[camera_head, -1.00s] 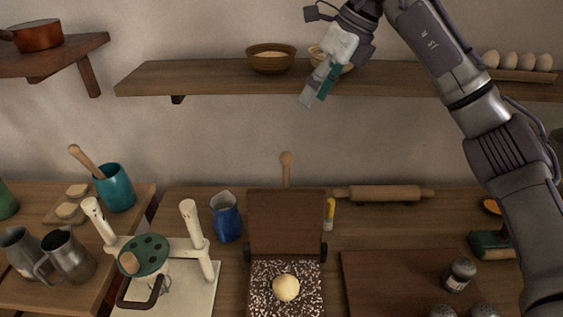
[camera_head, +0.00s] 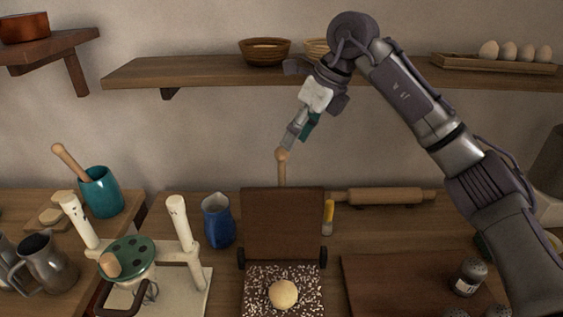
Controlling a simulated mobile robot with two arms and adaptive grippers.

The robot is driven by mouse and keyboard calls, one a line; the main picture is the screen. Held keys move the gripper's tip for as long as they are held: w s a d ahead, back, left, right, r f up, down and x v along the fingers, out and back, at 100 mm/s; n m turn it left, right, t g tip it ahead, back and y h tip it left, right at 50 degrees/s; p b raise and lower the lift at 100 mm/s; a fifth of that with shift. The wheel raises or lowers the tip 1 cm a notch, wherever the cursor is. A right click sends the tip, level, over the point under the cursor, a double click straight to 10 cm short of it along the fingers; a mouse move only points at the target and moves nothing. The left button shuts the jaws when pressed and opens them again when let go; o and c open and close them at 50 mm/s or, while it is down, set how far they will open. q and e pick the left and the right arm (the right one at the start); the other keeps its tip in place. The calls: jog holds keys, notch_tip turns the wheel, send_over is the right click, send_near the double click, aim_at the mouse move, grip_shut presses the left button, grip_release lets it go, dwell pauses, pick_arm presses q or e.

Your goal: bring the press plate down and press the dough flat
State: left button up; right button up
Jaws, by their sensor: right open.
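The press plate (camera_head: 283,222) is a brown hinged board standing raised at the back of a speckled base (camera_head: 255,282). A wooden handle with a round knob (camera_head: 282,158) rises above its top edge. A pale ball of dough (camera_head: 283,294) sits on the speckled base in front of the plate. My right gripper (camera_head: 293,143) is open and points down and left, its fingertips just above or beside the knob; whether they touch it I cannot tell. My left gripper is not in view.
A blue jug (camera_head: 218,220) stands left of the press and a yellow-handled tool (camera_head: 328,216) close to its right. A rolling pin (camera_head: 384,196) lies behind a dark board (camera_head: 400,284). A wall shelf (camera_head: 190,73) with bowls and eggs spans behind my right arm.

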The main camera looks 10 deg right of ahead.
aim_at(285, 157)
jog(key=p+x, duration=0.1)
jog(key=x, duration=0.7)
jog(key=shift+f, duration=0.15)
grip_shut()
